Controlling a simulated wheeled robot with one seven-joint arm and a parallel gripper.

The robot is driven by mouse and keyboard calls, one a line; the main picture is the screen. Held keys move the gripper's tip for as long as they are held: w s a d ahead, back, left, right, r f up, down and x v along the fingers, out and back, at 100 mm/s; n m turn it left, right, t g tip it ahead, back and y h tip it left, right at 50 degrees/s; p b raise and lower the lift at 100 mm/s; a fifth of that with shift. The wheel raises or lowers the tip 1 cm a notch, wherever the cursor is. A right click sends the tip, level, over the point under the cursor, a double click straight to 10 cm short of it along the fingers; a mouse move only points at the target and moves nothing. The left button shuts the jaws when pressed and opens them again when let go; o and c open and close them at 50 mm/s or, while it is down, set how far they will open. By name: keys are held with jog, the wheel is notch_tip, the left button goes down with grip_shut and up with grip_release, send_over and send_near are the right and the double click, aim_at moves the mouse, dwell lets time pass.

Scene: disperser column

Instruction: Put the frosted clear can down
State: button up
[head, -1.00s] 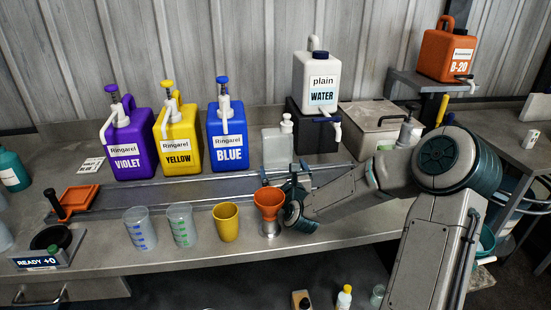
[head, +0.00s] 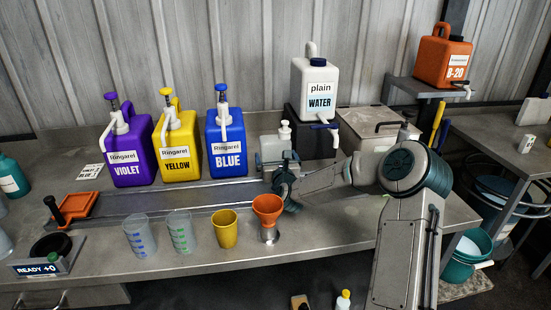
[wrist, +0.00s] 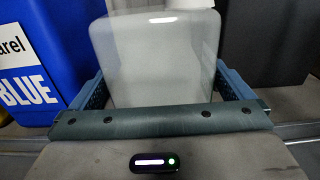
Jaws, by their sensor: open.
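The frosted clear can (head: 271,148) with a white pump top stands upright at the back of the bench, between the blue can and the water can. Its translucent body (wrist: 155,60) fills the middle of the wrist view. My gripper (head: 277,160) is at the can's front. In the wrist view, the open fingers of my gripper (wrist: 160,88) lie on either side of the can's lower part, with a visible gap at the right. The can's base is hidden behind my gripper, so its contact with the bench cannot be seen.
The blue can (head: 227,148) stands close on the left and the white water can (head: 318,90) on the right. An orange funnel (head: 267,208), a yellow cup (head: 225,230) and two clear cups (head: 180,232) stand at the front. A metal rail (head: 170,203) runs along the bench.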

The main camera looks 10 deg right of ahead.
jog(key=shift+w+f+p, duration=0.1)
jog(key=shift+w+p, duration=0.25)
jog(key=shift+w, duration=1.6)
jog(key=c, duration=0.9)
jog(key=shift+o, duration=0.2)
